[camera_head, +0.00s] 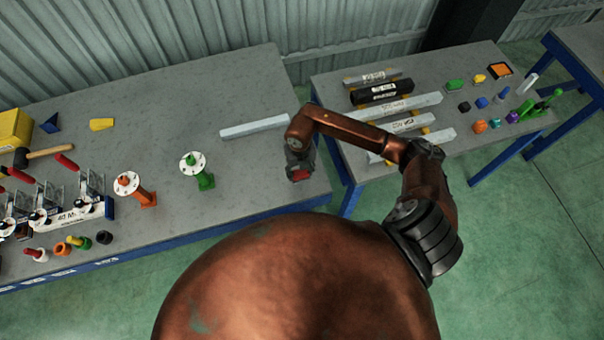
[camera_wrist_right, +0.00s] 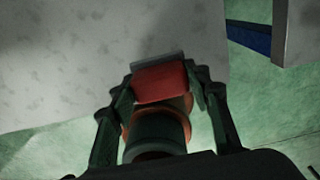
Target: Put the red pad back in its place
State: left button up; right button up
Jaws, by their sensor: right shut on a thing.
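The red pad (camera_wrist_right: 160,83) shows in the right wrist view as a red block with a grey edge, between the two fingers of my right gripper (camera_wrist_right: 163,88). The fingers are shut on it. In the head view my right gripper (camera_head: 299,174) points down over the right end of the left workbench (camera_head: 240,190), with a bit of red showing at its tip. I cannot tell whether the pad touches the bench top. My left gripper is not in view.
A long grey bar (camera_head: 254,127) lies behind my right gripper. A green flanged stand (camera_head: 197,172) and an orange one (camera_head: 135,188) stand to the left. Clamps (camera_head: 90,185) crowd the far left. A second bench (camera_head: 445,85) at right holds bars and small coloured parts.

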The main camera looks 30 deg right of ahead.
aim_at(302, 175)
jog(key=shift+w+d+f, duration=0.35)
jog(key=shift+d+f, duration=0.15)
jog(key=shift+f, duration=0.25)
notch_tip(302, 175, down, 3)
jog(key=shift+p, duration=0.5)
jog(key=shift+f, duration=0.1)
jog(key=shift+f, duration=0.1)
jog(key=o, duration=1.1)
